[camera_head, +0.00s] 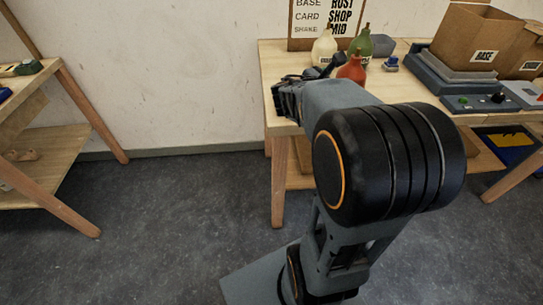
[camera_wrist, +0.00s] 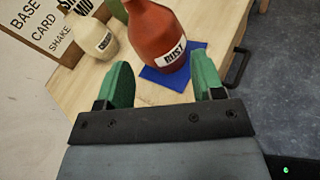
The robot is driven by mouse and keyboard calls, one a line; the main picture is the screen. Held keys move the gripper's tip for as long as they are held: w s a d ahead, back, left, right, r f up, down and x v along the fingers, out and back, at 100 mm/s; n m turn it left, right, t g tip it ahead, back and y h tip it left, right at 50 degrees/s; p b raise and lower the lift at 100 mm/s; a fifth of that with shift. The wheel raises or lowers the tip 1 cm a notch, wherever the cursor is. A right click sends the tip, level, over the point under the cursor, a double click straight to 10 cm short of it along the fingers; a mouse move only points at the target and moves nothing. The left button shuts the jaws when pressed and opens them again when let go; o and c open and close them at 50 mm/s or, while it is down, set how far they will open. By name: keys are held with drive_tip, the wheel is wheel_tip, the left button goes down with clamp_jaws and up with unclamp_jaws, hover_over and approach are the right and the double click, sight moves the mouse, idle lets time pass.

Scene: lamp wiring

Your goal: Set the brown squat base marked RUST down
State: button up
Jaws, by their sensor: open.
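The brown-red base marked RUST (camera_wrist: 160,32) stands on a blue pad (camera_wrist: 153,77) on the wooden table in the wrist view. It is bottle-shaped with a pale label, and its top is cut off by the picture edge. My gripper (camera_wrist: 161,60) is open, its green fingers apart, with the base seen between and just beyond the tips. No finger visibly touches it. In the head view the base (camera_head: 352,69) shows behind my arm, which hides its lower part and the pad.
A cream base (camera_wrist: 92,35) stands left of the RUST one; a green base (camera_head: 362,42) is behind it in the head view. A sign (camera_head: 320,20) stands at the wall. Cardboard boxes (camera_head: 482,38) and a grey device (camera_head: 460,85) fill the table's right.

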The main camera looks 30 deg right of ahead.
drive_tip(key=s+a+f+m+y, duration=0.3)
drive_tip(key=a+f+m+y, duration=0.1)
drive_tip(key=a, duration=0.4)
drive_tip(key=s+a+f+m+y, duration=0.4)
drive_tip(key=a+m+y, duration=0.2)
drive_tip(key=a+m, duration=0.2)
drive_tip(key=s+a+f+m+g+y, duration=0.1)
drive_tip(key=s+a+f+m+y, duration=0.2)
drive_tip(key=a, duration=0.7)
drive_tip(key=shift+s+a+f+m+y, duration=0.2)
drive_tip(key=shift+f+m+y, duration=0.45)
drive_tip(key=shift+m+y, duration=0.8)
